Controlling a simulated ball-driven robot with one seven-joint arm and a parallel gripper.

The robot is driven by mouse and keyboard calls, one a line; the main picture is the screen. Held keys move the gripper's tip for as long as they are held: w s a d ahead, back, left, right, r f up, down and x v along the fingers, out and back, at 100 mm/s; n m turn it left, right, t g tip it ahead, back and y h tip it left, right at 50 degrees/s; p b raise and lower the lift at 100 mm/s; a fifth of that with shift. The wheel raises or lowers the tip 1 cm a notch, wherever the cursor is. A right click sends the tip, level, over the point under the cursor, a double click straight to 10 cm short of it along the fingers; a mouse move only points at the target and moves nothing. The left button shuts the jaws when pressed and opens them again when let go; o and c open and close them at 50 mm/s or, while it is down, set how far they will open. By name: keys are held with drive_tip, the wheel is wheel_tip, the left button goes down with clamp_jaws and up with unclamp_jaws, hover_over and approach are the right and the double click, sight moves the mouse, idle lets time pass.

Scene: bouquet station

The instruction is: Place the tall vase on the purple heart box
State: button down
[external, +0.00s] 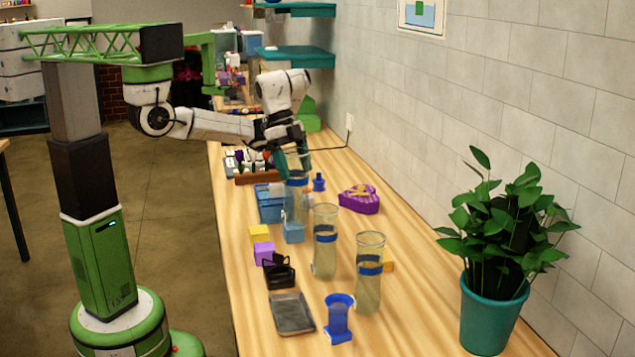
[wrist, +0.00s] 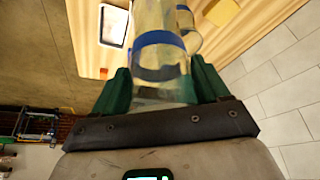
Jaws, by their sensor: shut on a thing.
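My gripper (external: 296,163) is shut on a tall clear vase (external: 297,200) with a blue band, holding it near its upper end. In the wrist view the vase (wrist: 160,62) stands between my green fingers (wrist: 160,85). Its lower end is partly hidden among blue items, so I cannot tell whether it touches the table. The purple heart box (external: 358,199), with a yellow pattern on its lid, lies on the table to the right of the held vase, apart from it. Nothing stands on it.
Two similar banded vases (external: 326,245) (external: 369,275) stand nearer the camera. A blue box (external: 270,208), a small blue bottle (external: 319,182), a black holder (external: 279,271), a grey tray (external: 292,314) and a blue vase (external: 338,322) are around. A potted plant (external: 492,310) stands front right by the wall.

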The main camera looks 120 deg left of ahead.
drive_tip(key=s+a+r+n+g+y+b, duration=0.15)
drive_tip(key=s+a+n, duration=0.35)
drive_tip(key=a, duration=0.7)
drive_tip(key=s+a+r+n+y, duration=0.15)
drive_tip(key=s+a+n, duration=0.4)
drive_tip(key=a, duration=0.65)
drive_tip(key=s+a+n+g+y, duration=0.15)
drive_tip(key=s+a+n, duration=0.4)
drive_tip(key=a, duration=0.65)
drive_tip(key=w+a+f+p, duration=0.2)
drive_tip(key=w+a+f, duration=0.6)
drive_tip(key=w+f, duration=0.3)
drive_tip(key=shift+w+a+f+y+p, duration=0.15)
drive_tip(key=shift+w+f+y+p, duration=0.2)
drive_tip(key=shift+f, duration=0.65)
drive_tip(key=shift+s+f, duration=0.1)
unclamp_jaws()
